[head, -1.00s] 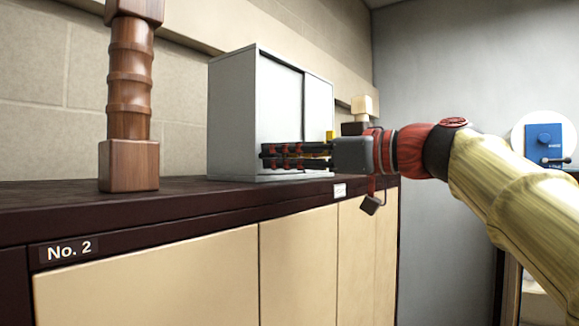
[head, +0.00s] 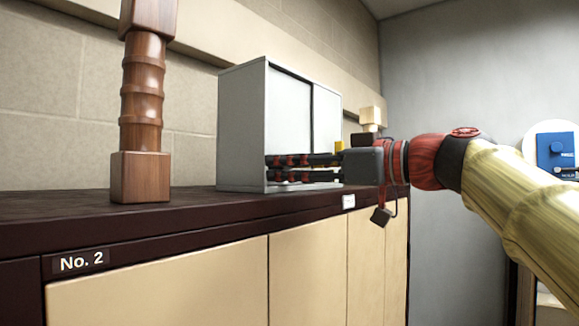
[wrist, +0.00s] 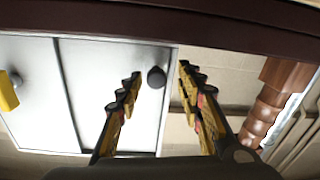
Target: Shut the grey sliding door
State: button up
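A light grey cabinet (head: 242,130) stands on the dark counter, with two flat sliding panels on its front. The left grey door panel (head: 289,110) meets the right panel (head: 326,115) at a dark upright line. No wide opening shows between them. My gripper (head: 268,168) is in front of the lower part of the left panel, its fingers pointing left. In the wrist view, my gripper (wrist: 160,75) is open, with a dark round knob (wrist: 157,77) of the door between its fingertips, nearer one finger. I cannot tell whether they touch.
A turned wooden post (head: 140,120) stands on the counter (head: 200,212) left of the cabinet. A small yellow piece (head: 339,147) and a cream block (head: 370,115) show to the right. A blue box (head: 556,150) is at the far right.

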jog(key=v, duration=1.1)
jog(key=shift+s+d, duration=0.2)
jog(key=shift+d, duration=0.15)
jog(key=w+d+f+m+h+b, duration=0.1)
jog(key=w+d+f+m+h, duration=0.2)
jog(key=f, duration=0.5)
jog(key=w+d+f+m+h, duration=0.1)
jog(key=d+f+m+h, duration=0.15)
jog(key=f+m, duration=0.45)
jog(key=w+d+f+m+h+b, duration=0.1)
jog(key=w+d+f+m+h, duration=0.15)
jog(key=f, duration=0.75)
jog(key=s+f+g+h+b, duration=0.1)
jog(key=s+f+b, duration=0.6)
jog(key=f, duration=1.2)
jog(key=s+f+g+h+b, duration=0.2)
jog(key=s+f+b, duration=0.6)
jog(key=f, duration=1)
jog(key=s+f+g+h+b, duration=0.1)
jog(key=s+f+h+b, duration=0.2)
jog(key=s+f+b, duration=0.5)
notch_tip(320, 180, down, 12)
jog(key=shift+s+d+r+g+h, duration=0.25)
jog(key=shift+s+g+h, duration=0.15)
jog(key=shift+s, duration=0.35)
